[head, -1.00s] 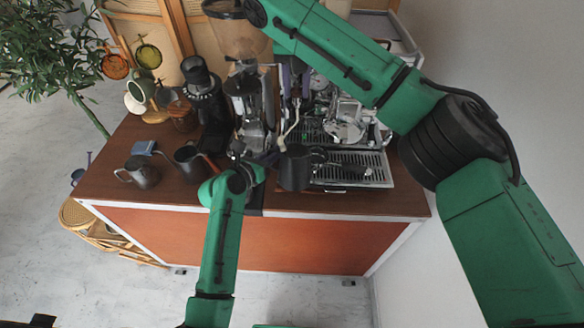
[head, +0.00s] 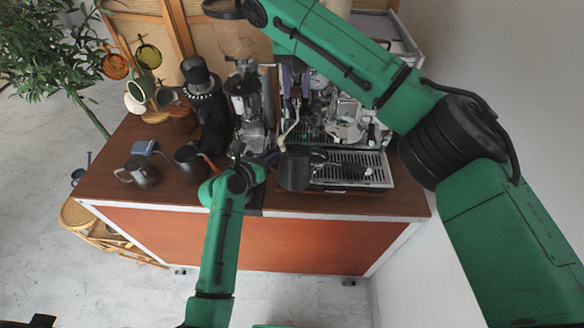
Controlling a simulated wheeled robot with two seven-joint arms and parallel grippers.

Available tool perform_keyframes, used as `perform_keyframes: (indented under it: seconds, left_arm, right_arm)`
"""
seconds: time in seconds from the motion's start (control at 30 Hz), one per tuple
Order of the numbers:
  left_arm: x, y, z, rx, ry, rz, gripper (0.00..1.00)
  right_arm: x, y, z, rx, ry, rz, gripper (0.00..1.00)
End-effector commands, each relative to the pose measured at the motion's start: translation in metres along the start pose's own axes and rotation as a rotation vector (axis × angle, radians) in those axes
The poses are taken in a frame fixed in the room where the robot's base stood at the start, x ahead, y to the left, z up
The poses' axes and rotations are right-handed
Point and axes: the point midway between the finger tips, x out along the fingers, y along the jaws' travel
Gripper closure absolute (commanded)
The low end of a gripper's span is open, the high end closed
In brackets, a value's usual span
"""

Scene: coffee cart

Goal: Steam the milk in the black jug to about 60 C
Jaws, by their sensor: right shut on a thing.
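The black jug (head: 294,172) is at the front edge of the coffee machine, slightly tilted; its inside is hidden. My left gripper (head: 268,158) is at the jug's left side, seemingly shut on its handle, though the fingers are small and dark. The pale steam wand (head: 290,128) curves down toward the jug's mouth; I cannot tell how deep its tip is. My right arm crosses above the machine, and my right gripper (head: 296,92) points down near the top of the wand. It is shut on what seems to be the steam knob, partly hidden. No temperature reading is legible.
The coffee machine's drip tray (head: 350,180) lies right of the jug. A grinder (head: 248,105) stands behind my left gripper.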

Motion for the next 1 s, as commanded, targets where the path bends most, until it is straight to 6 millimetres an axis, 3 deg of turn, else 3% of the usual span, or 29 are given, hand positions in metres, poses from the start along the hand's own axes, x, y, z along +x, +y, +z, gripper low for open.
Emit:
perform_keyframes:
  seconds: [0.43, 0.93, 0.97, 1.0]
  left_arm:
    - [0.000, 0.000, 0.001, 0.000, -0.002, -0.001, 1.00]
    - [0.000, 0.000, 0.001, 0.000, -0.002, -0.001, 1.00]
    - [0.000, 0.000, 0.001, 0.000, -0.002, -0.001, 1.00]
    - [0.000, 0.000, 0.001, 0.000, -0.002, -0.001, 1.00]
  right_arm:
    - [0.001, 0.000, 0.001, 0.000, -0.002, 0.001, 1.00]
    - [0.033, 0.001, 0.018, -0.001, -0.008, 0.003, 1.00]
    - [0.033, 0.001, 0.018, 0.000, -0.006, 0.003, 0.58]
    - [0.032, 0.001, 0.017, 0.000, -0.006, 0.003, 0.43]
